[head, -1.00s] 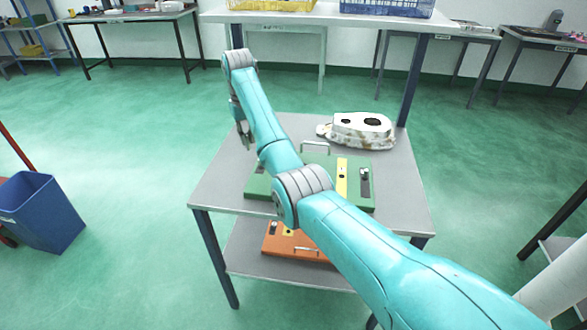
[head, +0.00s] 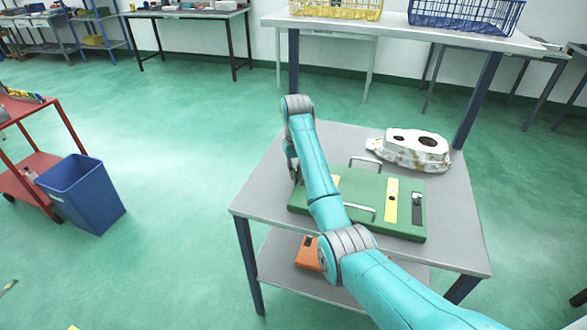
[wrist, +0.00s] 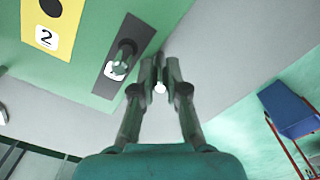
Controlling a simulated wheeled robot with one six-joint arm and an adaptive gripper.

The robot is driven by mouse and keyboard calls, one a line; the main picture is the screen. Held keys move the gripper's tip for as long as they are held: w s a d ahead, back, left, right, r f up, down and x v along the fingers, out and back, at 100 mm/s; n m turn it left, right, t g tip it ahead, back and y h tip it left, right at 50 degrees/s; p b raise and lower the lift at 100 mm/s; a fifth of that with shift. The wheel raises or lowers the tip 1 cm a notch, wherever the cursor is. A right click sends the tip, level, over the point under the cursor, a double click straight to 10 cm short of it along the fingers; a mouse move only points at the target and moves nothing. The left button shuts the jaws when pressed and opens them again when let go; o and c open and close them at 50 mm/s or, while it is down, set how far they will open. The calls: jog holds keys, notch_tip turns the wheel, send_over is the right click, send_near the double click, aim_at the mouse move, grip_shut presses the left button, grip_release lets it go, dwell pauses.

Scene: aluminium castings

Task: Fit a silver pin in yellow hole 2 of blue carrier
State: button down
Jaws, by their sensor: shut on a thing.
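A green carrier (head: 375,226) lies on the grey table's upper shelf; no blue carrier shows. Its yellow strip (head: 391,199) and dark strip (head: 417,221) lie side by side at its right. In the wrist view a yellow strip (wrist: 66,18) has a dark round hole (wrist: 51,7) above a label "2". Beside it a dark strip (wrist: 107,84) holds an upright grey pin (wrist: 123,54). My gripper (wrist: 160,68) is shut on a small pale thing (wrist: 160,87), probably a silver pin, mostly hidden by the fingers. In the head view my gripper (head: 293,168) is at the carrier's left end.
A white casting (head: 412,150) stands behind the carrier. Two metal handles rise from the carrier, one at the back (head: 365,159). An orange carrier (head: 307,254) is on the lower shelf. A blue bin (head: 85,192) and a red trolley (head: 35,165) stand left.

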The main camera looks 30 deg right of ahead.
jog(key=shift+f, duration=0.1)
jog(key=c, duration=1.2)
grip_release()
